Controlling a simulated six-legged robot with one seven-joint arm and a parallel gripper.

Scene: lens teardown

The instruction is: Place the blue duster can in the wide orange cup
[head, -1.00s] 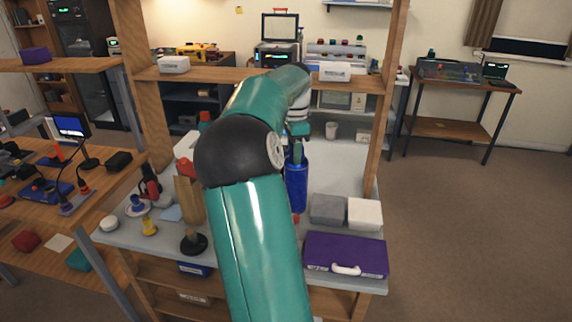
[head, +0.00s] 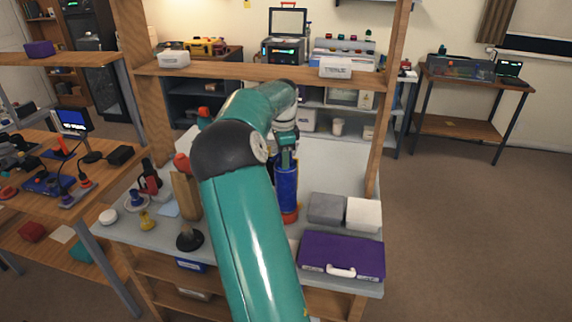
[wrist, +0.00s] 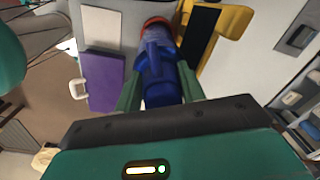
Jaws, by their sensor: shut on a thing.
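The blue duster can (head: 287,186) is upright between the fingers of my gripper (head: 288,152), which is shut on its upper part. The wrist view shows the can (wrist: 160,78) from above between the two green fingers (wrist: 160,92). The orange cup (head: 290,216) shows right at the can's lower end, on the grey bench. Its orange rim (wrist: 156,21) also shows past the can's far end in the wrist view. I cannot tell whether the can's bottom is inside the cup or just above it; my arm hides part of the area.
A purple case (head: 342,257), a grey block (head: 326,208) and a white block (head: 364,214) sit to the right. A black-based stand (head: 190,240) is to the left. A yellow-framed piece (wrist: 235,20) lies close beside the can in the wrist view.

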